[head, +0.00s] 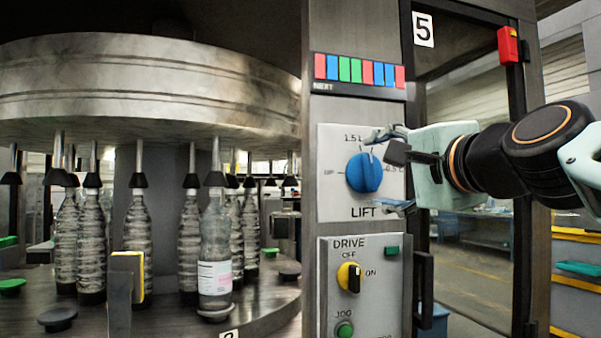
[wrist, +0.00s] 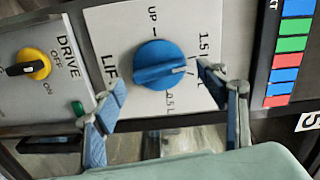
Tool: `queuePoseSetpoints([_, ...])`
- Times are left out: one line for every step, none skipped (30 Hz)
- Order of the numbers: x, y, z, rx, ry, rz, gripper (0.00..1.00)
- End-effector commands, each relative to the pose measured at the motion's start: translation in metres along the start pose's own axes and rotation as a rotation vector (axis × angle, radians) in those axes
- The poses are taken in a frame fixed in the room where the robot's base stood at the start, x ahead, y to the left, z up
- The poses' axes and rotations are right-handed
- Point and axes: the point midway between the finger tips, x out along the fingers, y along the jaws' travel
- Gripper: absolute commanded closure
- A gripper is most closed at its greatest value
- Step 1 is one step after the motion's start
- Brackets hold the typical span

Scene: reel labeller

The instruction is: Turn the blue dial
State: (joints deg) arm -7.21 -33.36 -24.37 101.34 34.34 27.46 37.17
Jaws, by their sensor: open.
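The blue dial (head: 365,173) sits on a pale panel marked LIFT, with labels UP, 1.5 L and 0.5 L around it. It also shows in the wrist view (wrist: 160,66), with its pale pointer line toward the space between 1.5 L and 0.5 L. My gripper (head: 388,170) is open and comes from the right in the head view. In the wrist view my fingertips (wrist: 161,78) are spread on either side of the dial. I see gaps between the fingers and the dial, and no contact.
Below is the DRIVE panel (head: 387,300) with a yellow and black switch (head: 349,277) and a green JOG button (head: 344,329). A coloured strip (head: 360,70) runs above. A bottle carousel (head: 150,85) stands left. A framed door (head: 470,200) with a dark handle (head: 423,290) is right.

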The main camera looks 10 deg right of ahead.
Motion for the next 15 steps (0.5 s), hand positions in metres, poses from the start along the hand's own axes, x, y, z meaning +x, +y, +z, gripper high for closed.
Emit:
queuePoseSetpoints([-0.007,-0.001,-0.001,0.0,0.002,-0.002,0.34])
queuePoseSetpoints([-0.011,-0.001,-0.001,0.0,0.003,-0.002,0.34])
queuePoseSetpoints([-0.018,-0.001,-0.001,0.0,0.003,-0.003,0.34])
queuePoseSetpoints([-0.024,-0.001,-0.001,0.0,0.004,-0.004,0.34])
queuePoseSetpoints([-0.03,-0.001,-0.001,0.001,0.004,-0.004,0.34])
queuePoseSetpoints([-0.039,-0.002,-0.001,0.001,0.004,-0.005,0.34])
queuePoseSetpoints([-0.045,-0.001,-0.001,0.001,0.004,-0.004,0.34])
queuePoseSetpoints([-0.052,-0.001,-0.001,0.001,0.005,-0.005,0.34])
queuePoseSetpoints([-0.06,-0.001,-0.001,0.001,0.004,-0.004,0.34])
queuePoseSetpoints([-0.067,-0.001,-0.001,0.0,0.004,-0.004,0.34])
queuePoseSetpoints([-0.072,-0.001,-0.001,-0.001,0.005,-0.004,0.34])
queuePoseSetpoints([-0.08,-0.001,-0.001,-0.001,0.004,-0.004,0.34])
queuePoseSetpoints([-0.086,-0.001,-0.001,-0.001,0.004,-0.004,0.34])
queuePoseSetpoints([-0.09,-0.001,-0.001,-0.001,0.004,-0.004,0.34])
queuePoseSetpoints([-0.096,-0.001,0.0,-0.001,0.003,-0.003,0.34])
